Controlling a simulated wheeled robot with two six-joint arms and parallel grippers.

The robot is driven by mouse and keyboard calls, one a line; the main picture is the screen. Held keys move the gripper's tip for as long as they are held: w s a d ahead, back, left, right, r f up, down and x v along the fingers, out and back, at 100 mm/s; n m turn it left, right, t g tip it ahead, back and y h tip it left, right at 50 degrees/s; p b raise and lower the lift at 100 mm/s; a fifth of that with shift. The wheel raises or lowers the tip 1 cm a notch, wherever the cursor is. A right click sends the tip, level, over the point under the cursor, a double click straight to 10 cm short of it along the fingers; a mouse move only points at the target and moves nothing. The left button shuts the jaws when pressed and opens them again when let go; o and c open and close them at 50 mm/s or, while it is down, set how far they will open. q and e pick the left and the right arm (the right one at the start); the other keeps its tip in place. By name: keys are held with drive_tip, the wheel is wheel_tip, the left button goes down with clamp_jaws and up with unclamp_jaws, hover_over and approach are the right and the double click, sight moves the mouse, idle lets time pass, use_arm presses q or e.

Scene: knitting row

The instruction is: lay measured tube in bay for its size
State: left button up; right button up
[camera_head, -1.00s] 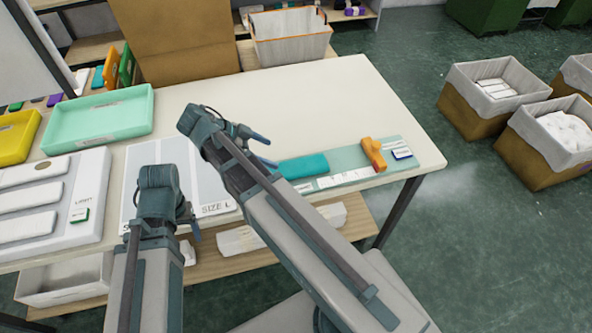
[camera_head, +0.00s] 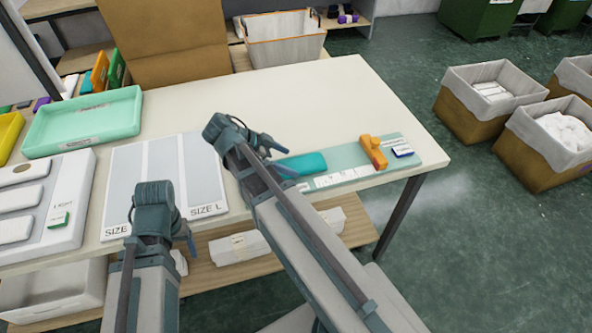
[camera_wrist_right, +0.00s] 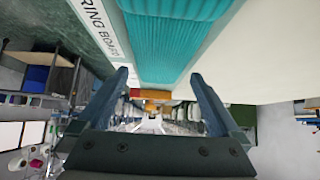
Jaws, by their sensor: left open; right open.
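A teal ribbed tube (camera_head: 305,163) lies on the pale green measuring board (camera_head: 345,170) at the table's right front; it fills the top of the right wrist view (camera_wrist_right: 172,45). My right gripper (camera_head: 279,160) is open at the tube's left end; in the wrist view its two fingers (camera_wrist_right: 160,88) are spread, with the tube ahead of them and nothing held. The bay mat (camera_head: 160,165) lies mid-table with two grey bays, the right one marked SIZE L and the left label partly hidden. My left gripper (camera_head: 160,222) is open and empty over the mat's front edge.
An orange block (camera_head: 373,152) stands on the board beside a small blue-edged label (camera_head: 402,150). A white tray with rolls (camera_head: 40,205) lies left of the mat, behind it a mint tray (camera_head: 85,122). The table's back right (camera_head: 300,100) is clear.

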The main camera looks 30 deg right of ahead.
sight(295, 165)
drive_tip(key=b+x, duration=0.1)
drive_tip(key=x, duration=0.2)
drive_tip(key=shift+a+f, duration=0.1)
use_arm(q)
wheel_tip(295, 165, down, 2)
drive_tip(key=shift+f, duration=0.1)
use_arm(e)
drive_tip(key=c, duration=1.2)
drive_tip(key=shift+r, duration=0.2)
use_arm(q)
wheel_tip(295, 165, up, 10)
drive_tip(key=p, duration=1)
use_arm(e)
wheel_tip(295, 165, up, 10)
drive_tip(key=shift+f, duration=0.1)
